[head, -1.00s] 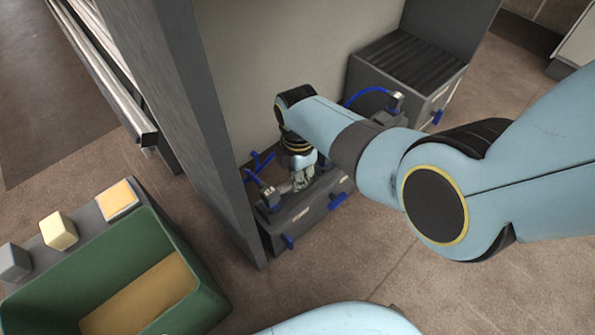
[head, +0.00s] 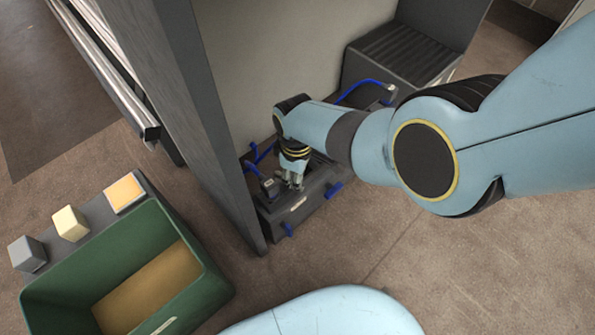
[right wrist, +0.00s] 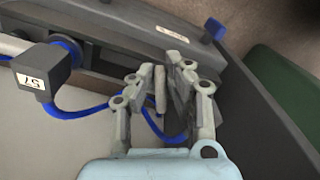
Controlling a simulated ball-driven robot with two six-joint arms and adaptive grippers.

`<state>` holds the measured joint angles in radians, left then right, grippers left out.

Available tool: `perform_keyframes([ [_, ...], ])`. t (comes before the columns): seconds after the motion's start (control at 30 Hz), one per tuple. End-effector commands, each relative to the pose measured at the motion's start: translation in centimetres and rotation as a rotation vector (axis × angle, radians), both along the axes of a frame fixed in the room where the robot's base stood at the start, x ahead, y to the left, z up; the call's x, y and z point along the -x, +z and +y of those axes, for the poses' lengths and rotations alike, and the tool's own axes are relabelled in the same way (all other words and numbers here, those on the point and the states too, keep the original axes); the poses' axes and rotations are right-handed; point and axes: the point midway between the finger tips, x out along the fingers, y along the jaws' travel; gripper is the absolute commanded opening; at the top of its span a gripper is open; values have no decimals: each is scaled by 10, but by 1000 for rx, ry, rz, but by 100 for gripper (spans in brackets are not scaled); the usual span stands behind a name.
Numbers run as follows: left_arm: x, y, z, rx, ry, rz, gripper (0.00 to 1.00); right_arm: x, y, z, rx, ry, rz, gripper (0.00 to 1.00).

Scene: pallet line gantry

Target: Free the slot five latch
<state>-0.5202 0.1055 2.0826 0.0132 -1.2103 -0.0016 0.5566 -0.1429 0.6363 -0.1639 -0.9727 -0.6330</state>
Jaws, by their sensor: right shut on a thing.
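My right gripper (head: 291,182) reaches down to a dark latch unit (head: 318,199) on the floor at the foot of a grey panel. The right wrist view shows its fingers (right wrist: 167,92) closed around a small grey upright piece (right wrist: 160,88) that looks like the latch; the fingers hide much of it. A dark block (right wrist: 38,76) with a white label on a blue cable is left of the fingers; the label appears upside down, and I cannot read it surely. Blue tabs (head: 334,189) stick out of the unit. My left gripper is out of view.
The tall grey panel (head: 205,120) stands close on the left of the unit. A dark ribbed box (head: 405,52) is behind. The floor (head: 390,270) in front is clear.

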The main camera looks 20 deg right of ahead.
Motion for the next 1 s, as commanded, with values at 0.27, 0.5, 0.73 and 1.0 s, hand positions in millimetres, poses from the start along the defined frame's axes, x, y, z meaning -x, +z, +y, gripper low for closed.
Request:
perform_keyframes([
  [0.27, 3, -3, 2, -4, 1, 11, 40, 4, 0, 5, -1, -226, 1, 0],
  [0.5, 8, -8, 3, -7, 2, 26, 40, 6, 0, 8, 0, -359, 0, 0],
  [0.73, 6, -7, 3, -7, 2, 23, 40, 6, -1, 10, 0, -423, -1, 0],
  [1.0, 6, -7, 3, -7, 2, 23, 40, 6, -1, 10, -1, -441, -1, 0],
])
